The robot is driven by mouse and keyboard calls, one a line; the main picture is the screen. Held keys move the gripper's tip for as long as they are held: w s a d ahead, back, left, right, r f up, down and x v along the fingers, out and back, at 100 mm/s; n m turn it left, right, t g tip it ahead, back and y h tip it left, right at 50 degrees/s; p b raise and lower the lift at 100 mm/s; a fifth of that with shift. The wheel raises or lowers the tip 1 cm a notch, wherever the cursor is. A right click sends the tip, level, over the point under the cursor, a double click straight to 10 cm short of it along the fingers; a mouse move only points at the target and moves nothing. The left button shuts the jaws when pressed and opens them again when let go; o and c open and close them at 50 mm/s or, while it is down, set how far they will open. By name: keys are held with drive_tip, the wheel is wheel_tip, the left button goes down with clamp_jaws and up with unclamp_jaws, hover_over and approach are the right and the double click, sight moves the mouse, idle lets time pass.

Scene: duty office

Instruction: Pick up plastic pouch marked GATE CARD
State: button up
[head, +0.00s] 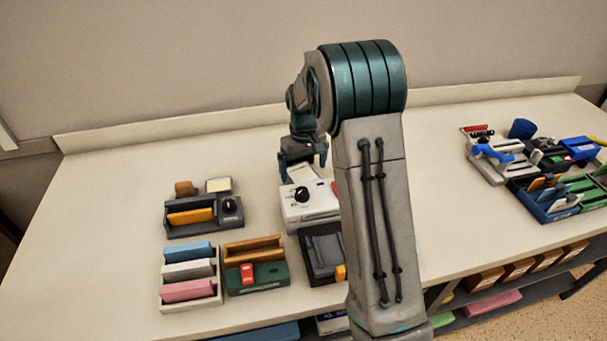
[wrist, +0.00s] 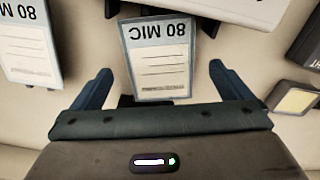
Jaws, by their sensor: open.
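My gripper (wrist: 160,72) is open in the wrist view, with one dark blue finger on each side of a pale card-like pouch (wrist: 160,62). This pouch has a grey-blue border, ruled lines and the print "80 MIC", seen upside down. A similar piece marked "80 MIC" (wrist: 27,45) lies at the left. I cannot read GATE CARD on either one. In the head view my gripper (head: 303,163) points down just behind a white device with a black knob (head: 298,205). A pale flat piece (head: 301,173) shows under it; whether the fingers touch it I cannot tell.
On the left of the counter (head: 110,210) stand a dark tray with an orange block (head: 190,217), a rack of coloured pads (head: 189,270) and a green box (head: 258,277). Several bins (head: 550,200) crowd the right. My arm hides the middle; the far left is clear.

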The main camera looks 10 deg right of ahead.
drive_tip(key=shift+f, duration=0.6)
drive_tip(key=c, duration=1.1)
drive_tip(key=shift+r, duration=0.15)
